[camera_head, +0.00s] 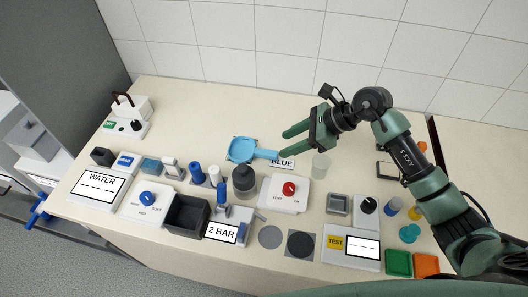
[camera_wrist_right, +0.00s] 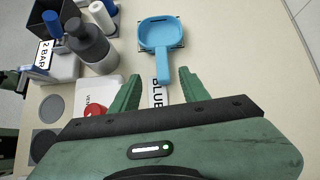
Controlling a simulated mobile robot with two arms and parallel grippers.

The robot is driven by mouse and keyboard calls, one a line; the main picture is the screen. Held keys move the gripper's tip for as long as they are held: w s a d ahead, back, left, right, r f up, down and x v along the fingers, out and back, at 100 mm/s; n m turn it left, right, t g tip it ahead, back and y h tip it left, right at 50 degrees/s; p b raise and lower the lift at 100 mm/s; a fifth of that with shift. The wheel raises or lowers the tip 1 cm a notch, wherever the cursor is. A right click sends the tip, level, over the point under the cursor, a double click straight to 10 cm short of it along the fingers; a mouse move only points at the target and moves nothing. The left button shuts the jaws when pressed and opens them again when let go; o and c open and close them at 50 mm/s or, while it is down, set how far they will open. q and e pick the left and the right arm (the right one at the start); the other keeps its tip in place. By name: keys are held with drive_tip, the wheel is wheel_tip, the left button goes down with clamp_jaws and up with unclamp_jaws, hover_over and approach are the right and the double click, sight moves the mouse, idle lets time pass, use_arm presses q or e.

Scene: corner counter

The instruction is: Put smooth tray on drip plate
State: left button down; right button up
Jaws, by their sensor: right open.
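A light blue tray with a straight handle (camera_head: 241,149) lies on the counter left of the BLUE label. It also shows in the right wrist view (camera_wrist_right: 160,34); I take it for the smooth tray. My right gripper (camera_head: 285,143) is open and empty. Its fingers point at the tray, and in the wrist view its fingertips (camera_wrist_right: 159,78) appear on either side of the handle's end. I cannot tell which thing is the drip plate; a plain grey disc (camera_head: 270,236) and a dark disc on a square plate (camera_head: 300,244) lie near the front. My left gripper is not in view.
A dark grey bottle (camera_head: 243,182) and a white box with a red knob (camera_head: 288,190) stand in front of the tray. A black bin (camera_head: 187,214) is front left. The counter behind the tray is clear.

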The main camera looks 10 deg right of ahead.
sight(267, 151)
drive_tip(key=shift+f+m, duration=0.1)
drive_tip(key=shift+m, duration=0.2)
drive_tip(key=p+x, duration=0.1)
drive_tip(key=x, duration=0.1)
drive_tip(key=shift+w+a+f, duration=0.1)
drive_tip(key=shift+w+a, duration=0.1)
drive_tip(key=shift+a, duration=0.2)
drive_tip(key=p+x, duration=0.2)
drive_tip(key=x, duration=0.2)
drive_tip(key=shift+w+f+p, duration=0.15)
drive_tip(key=shift+w+p, duration=0.05)
drive_tip(key=shift+p, duration=0.1)
drive_tip(key=shift+w+a+f, duration=0.1)
drive_tip(key=shift+a+f, duration=0.15)
drive_tip(key=shift+f, duration=0.15)
clamp_jaws()
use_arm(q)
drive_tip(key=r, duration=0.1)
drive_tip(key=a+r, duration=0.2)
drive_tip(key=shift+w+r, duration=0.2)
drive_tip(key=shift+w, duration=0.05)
